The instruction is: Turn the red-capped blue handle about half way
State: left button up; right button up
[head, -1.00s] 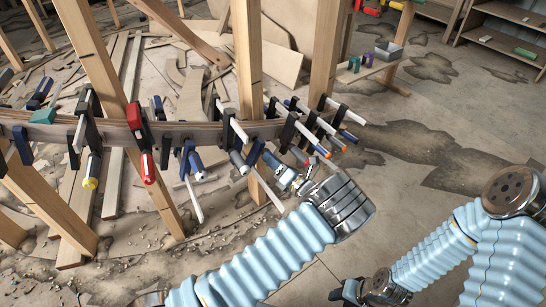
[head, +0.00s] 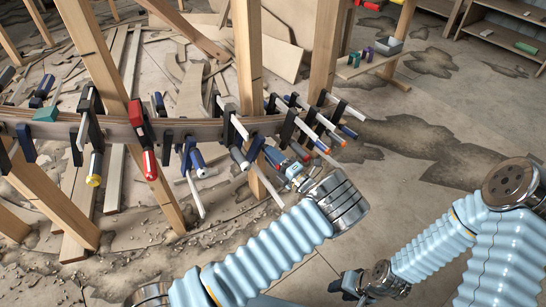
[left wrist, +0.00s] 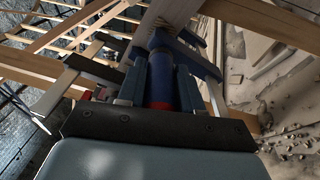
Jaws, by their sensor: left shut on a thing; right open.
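The blue handle (left wrist: 160,76) with a red cap (left wrist: 160,105) stands in the middle of the left wrist view. My left gripper (left wrist: 160,88) has one finger on each side of it and is shut on it. In the head view my left gripper (head: 290,172) is at the clamps near the middle post, and the held handle is largely hidden there by the gripper. How far the handle is turned cannot be told. My right gripper (head: 350,284) is open and empty, low in the head view and away from the clamps.
A curved wooden stringer (head: 205,131) carries several clamps, including a red one (head: 143,140) and one with a yellow-ended handle (head: 94,172). Several handles crowd the stringer right of the held one. Wooden posts (head: 248,60) stand close by. The floor at right is mostly clear.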

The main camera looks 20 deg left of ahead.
dwell(0.5)
pick_arm(q)
jog(key=o, duration=1)
jog(key=shift+c, duration=0.2)
jog(key=b+v, duration=0.1)
jog(key=v, duration=1.3)
jog(key=shift+b, duration=0.4)
jog(key=shift+v, duration=0.85)
jog(key=shift+s, duration=0.1)
